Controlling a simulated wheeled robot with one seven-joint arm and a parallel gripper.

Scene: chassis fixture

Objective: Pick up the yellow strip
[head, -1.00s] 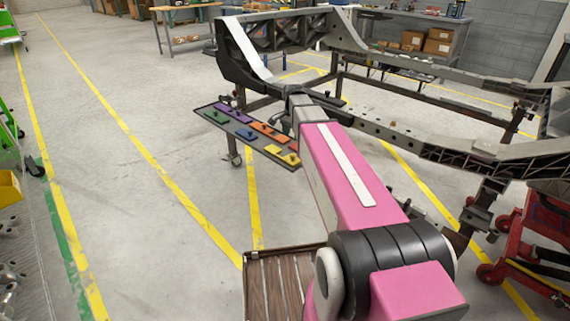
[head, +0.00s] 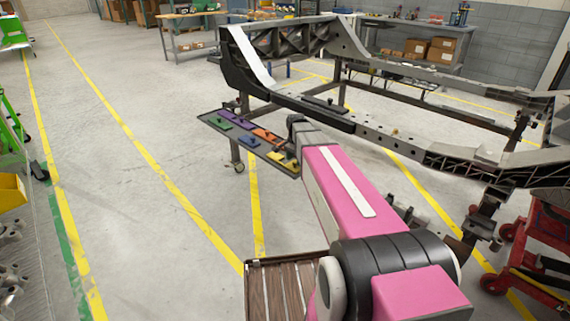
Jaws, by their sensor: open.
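The yellow strip (head: 276,157) lies at the near right end of a dark flat tray (head: 208,122) beside the chassis frame. Dark knobs stand on it, and my arm hides part of its right side. The dark end of my arm with my gripper (head: 292,142) is just above and right of the strip, over the tray's right edge. The fingers are mostly hidden by the arm, and I see nothing held. I cannot tell whether they touch the strip.
Purple (head: 236,117), green (head: 222,124), blue (head: 246,134) and orange (head: 267,136) strips share the tray. The grey chassis frame (head: 400,140) stands close behind and right of my arm. A red cart (head: 535,235) is at the right.

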